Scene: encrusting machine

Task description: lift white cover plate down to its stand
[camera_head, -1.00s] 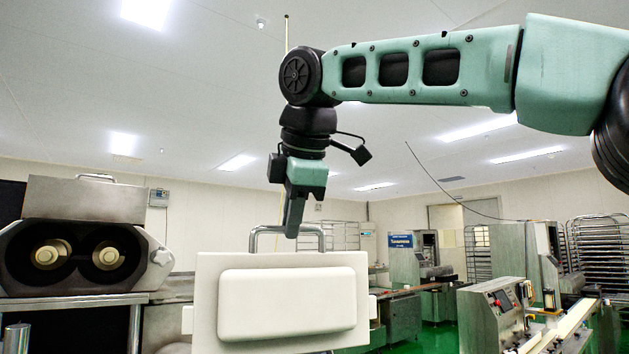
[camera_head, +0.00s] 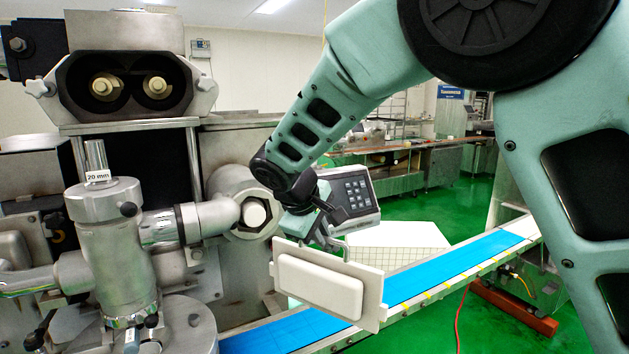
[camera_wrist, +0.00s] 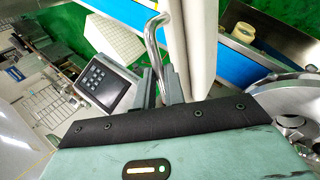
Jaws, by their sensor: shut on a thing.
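The white cover plate (camera_head: 318,285) hangs upright and slightly tilted in the head view, in front of the blue conveyor belt. Its raised pad faces the camera. My gripper (camera_head: 325,240) is above and behind the plate, with its fingertips partly hidden there. In the wrist view my gripper (camera_wrist: 163,85) is shut on the plate's metal handle (camera_wrist: 157,45), and the plate (camera_wrist: 200,45) shows edge-on beside it. I cannot make out a stand for the plate with certainty.
The blue conveyor (camera_head: 460,258) runs diagonally behind the plate. A keypad box (camera_head: 354,192) is close behind my gripper. The steel machine with a cylinder (camera_head: 110,245) stands to the left.

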